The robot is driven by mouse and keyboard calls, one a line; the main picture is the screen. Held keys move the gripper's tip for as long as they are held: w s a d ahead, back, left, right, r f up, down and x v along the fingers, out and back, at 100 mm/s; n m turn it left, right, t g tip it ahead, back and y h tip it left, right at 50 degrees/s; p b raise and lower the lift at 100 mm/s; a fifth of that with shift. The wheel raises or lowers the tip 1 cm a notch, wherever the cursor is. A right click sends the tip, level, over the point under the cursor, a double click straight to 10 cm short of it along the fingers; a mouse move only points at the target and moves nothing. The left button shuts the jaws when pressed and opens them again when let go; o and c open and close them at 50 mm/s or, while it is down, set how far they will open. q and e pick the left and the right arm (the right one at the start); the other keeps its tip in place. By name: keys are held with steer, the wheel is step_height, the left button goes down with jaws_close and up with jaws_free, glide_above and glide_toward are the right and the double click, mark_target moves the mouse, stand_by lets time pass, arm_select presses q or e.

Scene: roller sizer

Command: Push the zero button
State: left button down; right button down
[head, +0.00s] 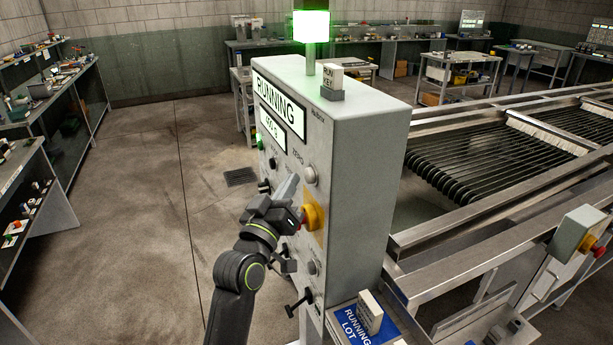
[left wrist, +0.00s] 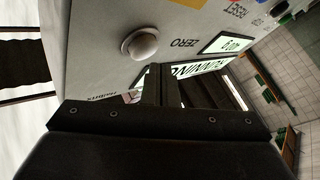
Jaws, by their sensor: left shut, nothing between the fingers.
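The zero button (head: 310,175) is a round whitish knob on the front of the grey control cabinet (head: 345,180), beside the label ZERO. In the left wrist view the zero button (left wrist: 141,43) shows clear and uncovered, above and a little left of the fingertips. My left gripper (head: 291,186) is shut and empty, close to the panel, just left of and slightly below the button in the head view. Its fingers also show in the left wrist view (left wrist: 160,80). A gap to the button seems to remain, but its depth is hard to tell. My right gripper is not in view.
A red and yellow emergency stop (head: 311,217) sits just below the button, close to my left gripper. A black lever (head: 299,303) sticks out lower down. A roller conveyor (head: 490,170) stands right of the cabinet. The floor to the left is clear.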

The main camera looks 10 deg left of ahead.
arm_select(q)
steer(key=shift+w+d, duration=0.25)
steer(key=shift+d, duration=0.1)
steer(key=shift+w+d, duration=0.25)
steer(key=shift+d, duration=0.15)
stand_by(0.8)
stand_by(0.4)
steer(key=shift+s+a, duration=0.5)
steer(key=shift+a, duration=0.25)
steer(key=shift+a, duration=0.1)
steer(key=s+a, duration=0.1)
steer(key=a, duration=0.1)
steer(key=s+a+p, duration=0.1)
steer(key=a, duration=0.1)
steer(key=shift+s+p, duration=0.3)
steer(key=shift+s, duration=0.1)
